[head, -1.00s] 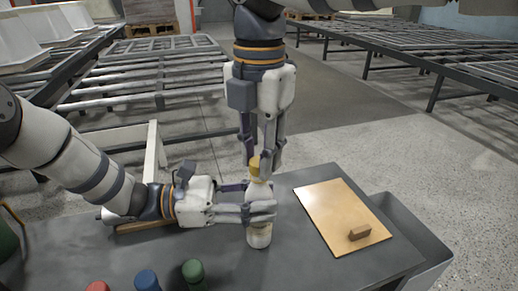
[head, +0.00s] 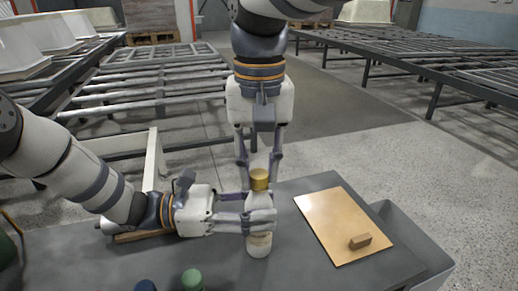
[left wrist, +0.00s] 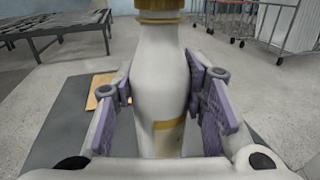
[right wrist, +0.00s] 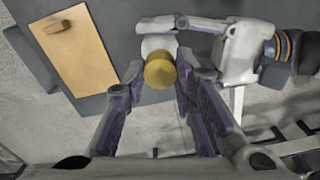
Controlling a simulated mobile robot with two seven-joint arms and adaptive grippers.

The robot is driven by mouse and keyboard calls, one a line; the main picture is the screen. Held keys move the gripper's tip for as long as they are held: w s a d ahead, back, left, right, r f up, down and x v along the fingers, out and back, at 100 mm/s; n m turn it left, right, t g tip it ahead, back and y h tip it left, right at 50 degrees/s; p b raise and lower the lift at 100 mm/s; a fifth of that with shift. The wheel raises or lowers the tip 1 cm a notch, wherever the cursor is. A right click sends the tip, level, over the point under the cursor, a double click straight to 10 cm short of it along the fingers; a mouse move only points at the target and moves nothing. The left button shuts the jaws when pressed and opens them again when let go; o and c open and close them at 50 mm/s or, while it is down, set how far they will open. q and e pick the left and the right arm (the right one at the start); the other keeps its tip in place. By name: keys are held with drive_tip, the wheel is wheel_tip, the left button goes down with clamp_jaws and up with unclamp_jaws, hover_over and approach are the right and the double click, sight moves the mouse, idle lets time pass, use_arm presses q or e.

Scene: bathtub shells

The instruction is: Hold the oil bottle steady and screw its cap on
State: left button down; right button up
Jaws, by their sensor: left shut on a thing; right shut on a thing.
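The oil bottle (head: 258,243) is white with a gold band and stands upright on the grey table. My left gripper (head: 262,219) is shut on its body from the left; the left wrist view shows the bottle (left wrist: 160,80) between the purple finger pads. The gold cap (head: 260,179) sits at the top of the bottle neck; its lower edge (left wrist: 160,5) shows in the left wrist view. My right gripper (head: 260,165) points down from above, shut on the cap, with a finger on each side. The right wrist view shows the cap (right wrist: 160,71) from above. The thread is hidden.
A tan board (head: 335,222) with a small brown block (head: 360,241) lies right of the bottle. A green-capped object (head: 193,279) and a dark blue one (head: 146,286) stand at the front edge of view. A grey bin (head: 415,240) is beyond the table's right edge.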

drive_tip(key=shift+m, duration=0.6)
drive_tip(key=o, duration=0.7)
drive_tip(key=shift+r, duration=2.25)
drive_tip(key=shift+c, duration=0.5)
